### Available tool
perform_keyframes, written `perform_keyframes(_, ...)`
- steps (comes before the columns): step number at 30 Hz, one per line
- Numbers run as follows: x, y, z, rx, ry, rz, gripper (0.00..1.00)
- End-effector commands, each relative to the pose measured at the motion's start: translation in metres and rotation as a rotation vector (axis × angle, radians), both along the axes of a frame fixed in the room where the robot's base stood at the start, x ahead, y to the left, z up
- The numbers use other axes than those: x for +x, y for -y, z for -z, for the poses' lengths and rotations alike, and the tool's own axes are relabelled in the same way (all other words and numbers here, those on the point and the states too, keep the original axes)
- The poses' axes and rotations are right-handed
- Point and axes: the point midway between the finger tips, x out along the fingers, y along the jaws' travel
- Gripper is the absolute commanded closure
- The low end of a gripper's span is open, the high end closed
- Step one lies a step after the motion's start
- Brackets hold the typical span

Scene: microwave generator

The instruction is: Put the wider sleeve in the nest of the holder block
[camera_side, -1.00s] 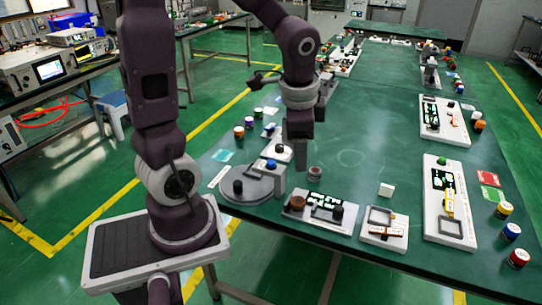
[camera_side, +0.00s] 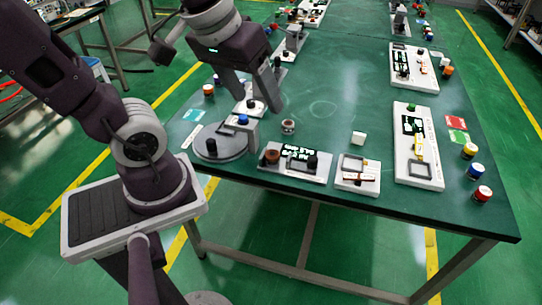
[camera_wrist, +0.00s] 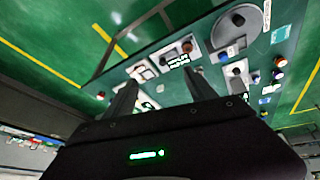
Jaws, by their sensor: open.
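A small grey-and-brown ring-like piece (camera_side: 288,127), likely a sleeve, stands alone on the green table. A light block (camera_side: 296,177) at the table's front edge bears a brown round piece (camera_side: 272,156), a lit display and a black knob (camera_side: 313,161). I cannot tell which piece is the wider sleeve, nor make out the nest. My gripper (camera_side: 258,105) is open and empty, tilted above the table, up and left of the lone ring in the side view. In the wrist view my open fingers (camera_wrist: 161,78) point toward the table; the brown piece (camera_wrist: 187,46) shows beyond them.
A grey turntable (camera_side: 222,149) and a post with a blue cap (camera_side: 242,120) stand left of the block. Bare table lies behind the cube.

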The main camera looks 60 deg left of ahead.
Motion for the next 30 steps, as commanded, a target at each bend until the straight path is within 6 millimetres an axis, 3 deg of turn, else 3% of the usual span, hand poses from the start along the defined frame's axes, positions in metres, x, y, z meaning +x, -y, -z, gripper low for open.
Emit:
perform_keyframes(3,0.053,-0.037,0.042,-0.129,-0.094,-0.51,0.35)
perform_keyframes(6,0.086,-0.071,0.091,-0.234,-0.14,-0.955,0.35)
perform_keyframes(9,0.103,-0.099,0.145,-0.319,-0.172,-1.344,0.35)
perform_keyframes(13,0.109,-0.118,0.196,-0.387,-0.198,-1.687,0.35)
perform_keyframes(18,0.109,-0.124,0.223,-0.412,-0.205,-1.831,0.35)
perform_keyframes(30,0.103,-0.126,0.285,-0.412,-0.206,-1.829,0.35)
